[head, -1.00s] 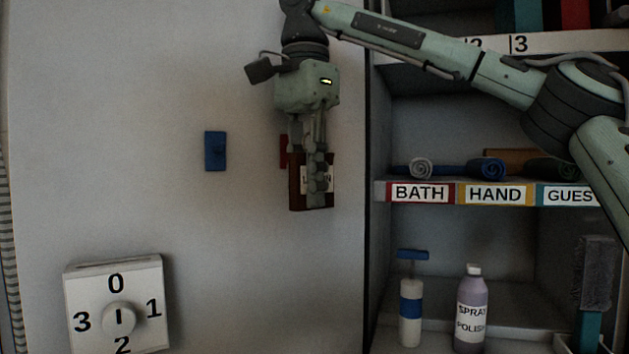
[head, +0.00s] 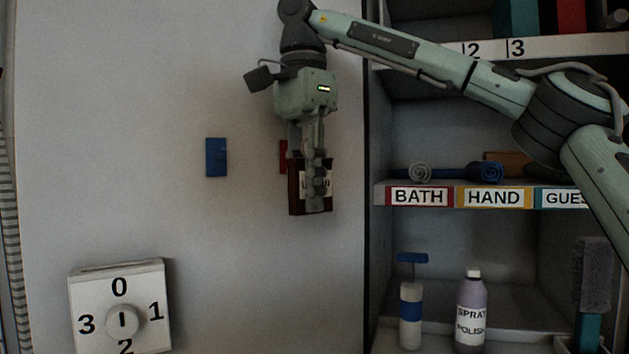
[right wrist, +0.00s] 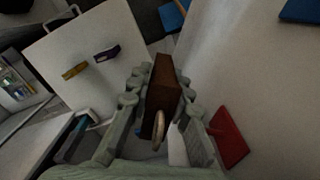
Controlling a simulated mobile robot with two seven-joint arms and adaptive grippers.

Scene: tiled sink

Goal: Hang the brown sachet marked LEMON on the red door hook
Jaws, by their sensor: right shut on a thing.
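My right gripper (head: 316,188) is shut on the brown sachet (head: 296,190) and holds it upright in front of the pale door. The fingers cover much of its white label, so only part of the lettering shows. The red door hook (head: 283,156) is just left of the fingers, partly hidden behind the sachet and gripper. In the right wrist view the sachet (right wrist: 163,85) stands between the fingers, with a pale loop (right wrist: 159,131) at its near end. The red hook (right wrist: 228,138) is right of the fingers there, apart from the loop. My left gripper is not in view.
A blue hook (head: 216,157) is on the door left of the red one. A white numbered dial box (head: 145,300) is lower left. The door between is clear.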

